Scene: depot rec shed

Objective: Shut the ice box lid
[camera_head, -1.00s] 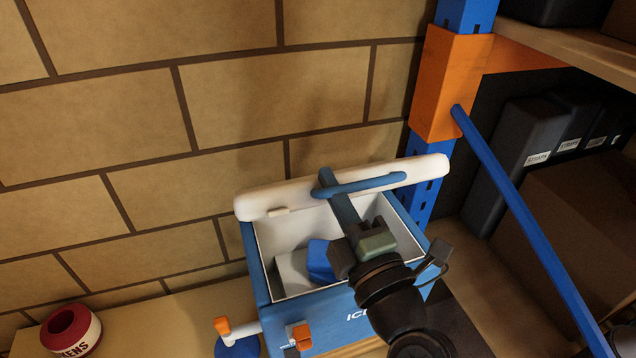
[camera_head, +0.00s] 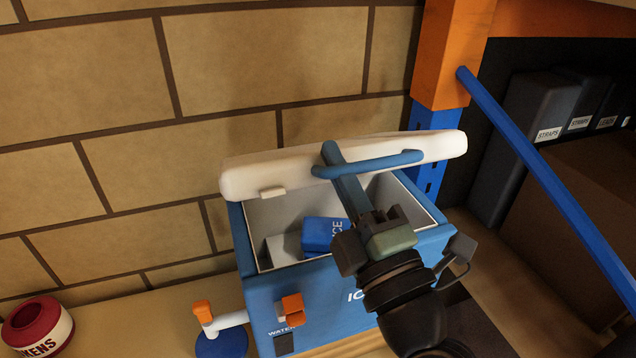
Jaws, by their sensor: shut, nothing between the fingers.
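The ice box (camera_head: 400,305) is a blue chest with a white-grey inside, standing on the bench. Its white lid (camera_head: 250,177) is open, raised along the back of the box and leaning over the rear of the opening. A blue bar handle (camera_head: 400,160) runs along the lid. My gripper (camera_head: 330,153) is shut and empty. Its long, narrow fingers reach up across the opening, with the tips at the lid beside the handle; I cannot tell whether they touch. Inside lie a blue ice pack (camera_head: 321,233) and a white block (camera_head: 283,247), partly hidden.
A water tap with orange parts (camera_head: 203,312) stands at the front left of the box. A red and white tin (camera_head: 42,328) is at far left. A blue-orange rack post (camera_head: 440,60) and a slanted blue brace (camera_head: 545,160) stand close on the right. A brick wall (camera_head: 230,60) is behind.

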